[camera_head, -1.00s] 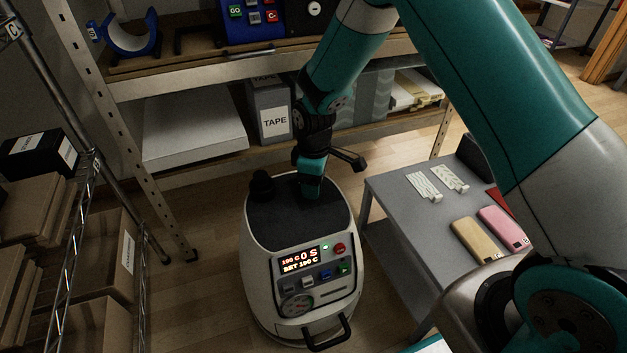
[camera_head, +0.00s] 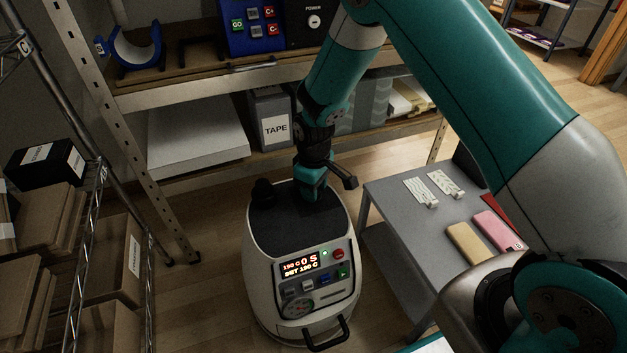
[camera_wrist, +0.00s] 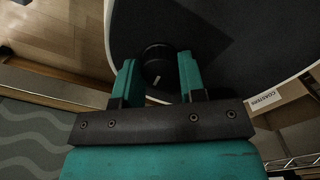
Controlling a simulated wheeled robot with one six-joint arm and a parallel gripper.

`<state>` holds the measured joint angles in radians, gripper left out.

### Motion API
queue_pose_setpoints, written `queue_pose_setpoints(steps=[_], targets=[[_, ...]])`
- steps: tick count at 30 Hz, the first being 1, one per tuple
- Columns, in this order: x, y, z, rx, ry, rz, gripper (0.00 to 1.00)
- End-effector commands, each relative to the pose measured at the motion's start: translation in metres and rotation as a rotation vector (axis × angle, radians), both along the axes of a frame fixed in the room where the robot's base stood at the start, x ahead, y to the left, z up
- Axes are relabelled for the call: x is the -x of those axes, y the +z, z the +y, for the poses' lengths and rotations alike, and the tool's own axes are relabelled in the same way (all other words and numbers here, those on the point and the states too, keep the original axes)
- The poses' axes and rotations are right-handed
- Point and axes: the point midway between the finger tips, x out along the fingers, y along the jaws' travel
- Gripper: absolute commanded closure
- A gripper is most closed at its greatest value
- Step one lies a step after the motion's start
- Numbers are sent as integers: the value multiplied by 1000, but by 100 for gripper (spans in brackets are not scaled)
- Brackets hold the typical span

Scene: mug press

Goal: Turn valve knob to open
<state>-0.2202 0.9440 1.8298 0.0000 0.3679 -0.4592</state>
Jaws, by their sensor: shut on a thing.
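A white rounded machine (camera_head: 256,245) with a dark top stands on the floor. My gripper (camera_head: 312,198) points down onto that top. In the wrist view a round black knob (camera_wrist: 158,62) with a white pointer line sits between the two teal fingers of my gripper (camera_wrist: 157,72). The fingers are shut on its sides. In the head view my gripper hides this knob. A second black part (camera_head: 263,190) stands on the machine's top, to the left of my gripper.
The machine's front has a lit display (camera_head: 300,265), coloured buttons, a gauge and a black handle (camera_head: 328,335). A grey table (camera_head: 400,230) with phones stands close on the right. A shelf (camera_head: 200,180) stands behind, a wire rack with boxes on the left.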

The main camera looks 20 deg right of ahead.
Motion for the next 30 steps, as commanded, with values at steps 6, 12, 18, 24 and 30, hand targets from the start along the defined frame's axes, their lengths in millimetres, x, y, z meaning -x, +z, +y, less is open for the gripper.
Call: queue_pose_setpoints(steps=[6, 12, 18, 24, 30], targets=[[0, 4, 0, 0, -198, 2, 86], [0, 3, 0, 1, -359, 1, 86], [0, 2, 0, 0, -480, 0, 86], [0, 1, 0, 1, -552, 1, 86], [0, 1, 0, 0, -582, 0, 86]])
